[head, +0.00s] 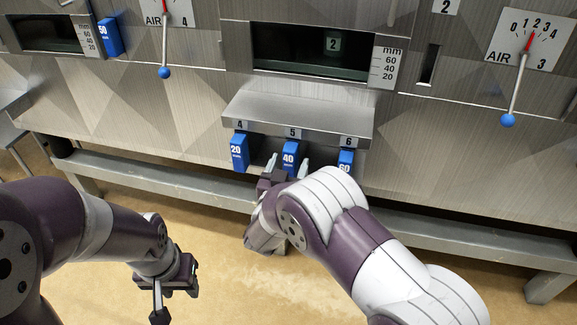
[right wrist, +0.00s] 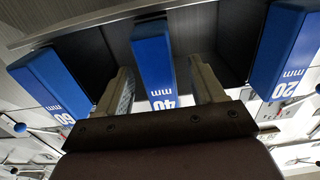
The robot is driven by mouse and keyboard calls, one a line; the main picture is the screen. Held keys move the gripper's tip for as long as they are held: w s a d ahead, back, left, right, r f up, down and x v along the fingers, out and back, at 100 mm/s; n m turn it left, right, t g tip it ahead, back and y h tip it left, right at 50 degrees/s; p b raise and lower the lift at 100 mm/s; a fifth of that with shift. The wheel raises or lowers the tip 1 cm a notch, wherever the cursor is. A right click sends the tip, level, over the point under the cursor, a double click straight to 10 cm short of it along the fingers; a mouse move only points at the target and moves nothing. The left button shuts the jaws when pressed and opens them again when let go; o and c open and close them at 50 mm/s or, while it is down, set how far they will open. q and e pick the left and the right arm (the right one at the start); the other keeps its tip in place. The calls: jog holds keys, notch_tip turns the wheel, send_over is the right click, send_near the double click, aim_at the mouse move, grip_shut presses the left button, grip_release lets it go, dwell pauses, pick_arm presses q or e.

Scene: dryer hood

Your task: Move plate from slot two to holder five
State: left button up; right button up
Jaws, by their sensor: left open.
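The blue 40 mm plate (head: 290,155) hangs in holder five (head: 292,133), under the steel ledge. In the right wrist view the 40 mm plate (right wrist: 153,65) is between the fingers of my right gripper (right wrist: 160,92), with a visible gap on each side. In the head view my right gripper (head: 287,166) is at holder five, its fingertips on either side of the plate. My left gripper (head: 176,288) is open and empty, low over the floor at left. A narrow dark slot (head: 428,64) lies below a label 2 (head: 446,6); no plate shows in it.
The blue 20 plate (head: 239,153) hangs in holder four and the 60 plate (head: 345,160) in holder six, close on either side. A blue 50 plate (head: 108,37) is in the panel at upper left. The ledge (head: 298,112) overhangs the holders. A metal rail (head: 450,236) runs below.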

jog(key=p+v, duration=0.1)
jog(key=v, duration=1.1)
jog(key=shift+s+p, duration=0.35)
jog(key=shift+p, duration=0.05)
jog(key=shift+a, duration=0.15)
